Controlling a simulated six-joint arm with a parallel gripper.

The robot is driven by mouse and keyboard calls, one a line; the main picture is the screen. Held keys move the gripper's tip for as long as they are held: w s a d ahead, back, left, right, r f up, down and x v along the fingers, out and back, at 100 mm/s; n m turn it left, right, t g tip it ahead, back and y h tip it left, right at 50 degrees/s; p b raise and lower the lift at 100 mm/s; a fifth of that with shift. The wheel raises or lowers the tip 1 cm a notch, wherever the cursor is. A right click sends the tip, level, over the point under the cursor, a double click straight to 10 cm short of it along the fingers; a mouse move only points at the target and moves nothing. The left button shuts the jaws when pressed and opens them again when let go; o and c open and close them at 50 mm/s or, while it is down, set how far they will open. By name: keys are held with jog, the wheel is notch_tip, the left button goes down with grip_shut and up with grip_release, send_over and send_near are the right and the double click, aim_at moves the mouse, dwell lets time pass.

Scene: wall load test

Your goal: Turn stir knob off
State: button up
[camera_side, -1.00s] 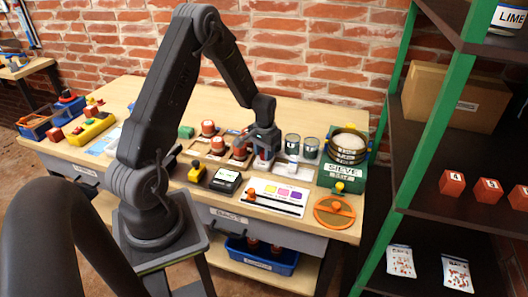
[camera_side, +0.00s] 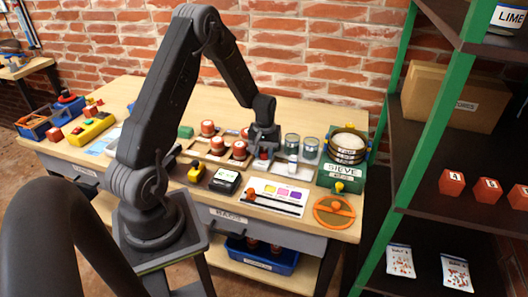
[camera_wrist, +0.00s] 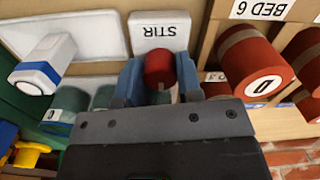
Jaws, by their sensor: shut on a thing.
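The stir knob (camera_wrist: 158,68) is a small rounded red knob below a white plate marked STIR (camera_wrist: 158,30), which reads upside down in the wrist view. My gripper (camera_wrist: 159,82) has its two blue-grey fingers on either side of the knob, shut on it. In the side view my gripper (camera_side: 263,148) points down at the bench behind the coloured card, and its fingers hide most of the knob. I cannot tell the knob's setting.
Red-brown jars (camera_side: 239,149) stand close on the left of my gripper, and glass beakers (camera_side: 292,144) on the right. The green sieve unit (camera_side: 346,165) is further right. A white lever with a blue band (camera_wrist: 36,77) is near in the wrist view.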

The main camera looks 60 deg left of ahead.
aim_at(265, 152)
dwell(0.3)
jog(key=o, duration=0.9)
notch_tip(265, 152, up, 14)
jog(key=shift+w+f, duration=0.1)
jog(key=shift+d, duration=0.1)
